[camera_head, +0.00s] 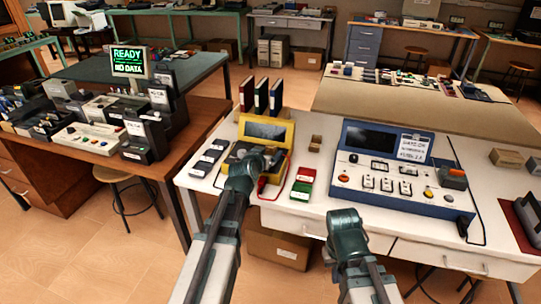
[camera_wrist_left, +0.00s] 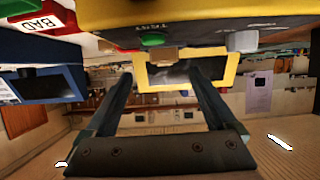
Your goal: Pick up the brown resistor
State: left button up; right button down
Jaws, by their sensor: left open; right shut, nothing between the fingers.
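In the left wrist view, a small tan-brown piece (camera_wrist_left: 165,54) shows at the edge of the yellow tester (camera_wrist_left: 205,16), beside a green button; it may be the brown resistor, but I cannot tell surely. My left gripper (camera_wrist_left: 158,70) is open, its fingers spread on either side of that piece in the picture, with nothing held. In the head view the left gripper (camera_head: 262,163) is in front of the yellow tester (camera_head: 284,131) and hides part of it; the piece cannot be made out there. My right gripper (camera_head: 347,232) is shut and empty in front of the white table's edge.
On the white table (camera_head: 325,188), red and green boxes (camera_head: 303,182) lie right of the tester. A blue console (camera_head: 400,180) stands further right. Dark boxes (camera_head: 208,158) lie to the left, and upright binders (camera_head: 261,96) stand behind. Small brown blocks (camera_head: 315,143) sit between tester and console.

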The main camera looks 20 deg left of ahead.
aim_at(270, 149)
pick_arm(q)
jog(key=shift+a+b+x, duration=0.15)
jog(key=shift+b+x, duration=0.4)
jog(key=shift+x, duration=0.85)
jog(key=shift+a+b+x, duration=0.2)
jog(key=shift+b+x, duration=0.3)
jog(key=shift+x, duration=0.9)
jog(key=shift+s, duration=0.1)
grip_shut()
jog(key=shift+r, duration=0.1)
